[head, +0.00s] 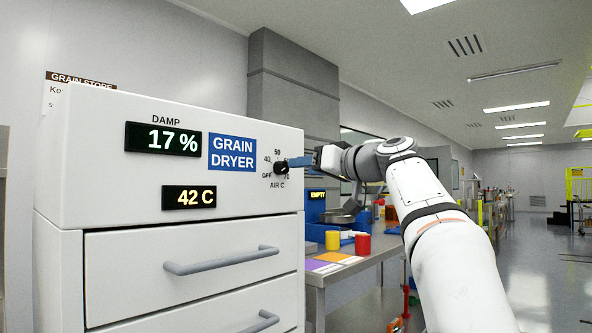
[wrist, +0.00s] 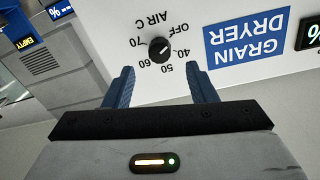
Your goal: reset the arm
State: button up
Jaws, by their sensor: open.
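My gripper (head: 303,161) is at the right end of the grain dryer's front panel, in front of the black AIR C knob (head: 281,168). In the wrist view, which shows the panel upside down, my gripper (wrist: 161,72) is open. Its two blue fingers are apart with nothing between them. The knob (wrist: 160,49) lies just beyond the fingertips, and neither finger appears to touch it. Its dial is marked OFF, 40, 50, 60 and 70; the exact setting is hard to read. My white arm reaches in from the lower right in the head view.
The white grain dryer (head: 70,230) reads DAMP 17 % and 42 C, with handled drawers below. A grey table (head: 345,272) behind it holds a yellow cup (head: 332,240), a red cup (head: 363,245) and coloured cards. Open floor (head: 540,275) lies at the right.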

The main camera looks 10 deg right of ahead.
jog(key=shift+v, duration=0.8)
jog(key=s+a+f+m+g+h+p, duration=0.45)
jog(key=s+a+f+g+p, duration=0.3)
jog(key=p, duration=1.45)
jog(key=s+d+f+g+h+p, duration=0.1)
jog(key=s+f+g+h+p, duration=0.1)
jog(key=s+f+p, duration=0.2)
jog(key=s+d+f+g+h+p, duration=0.2)
jog(key=s+f+p, duration=0.3)
jog(key=s+p, duration=0.6)
jog(key=s+g+h, duration=0.1)
jog(key=s, duration=0.7)
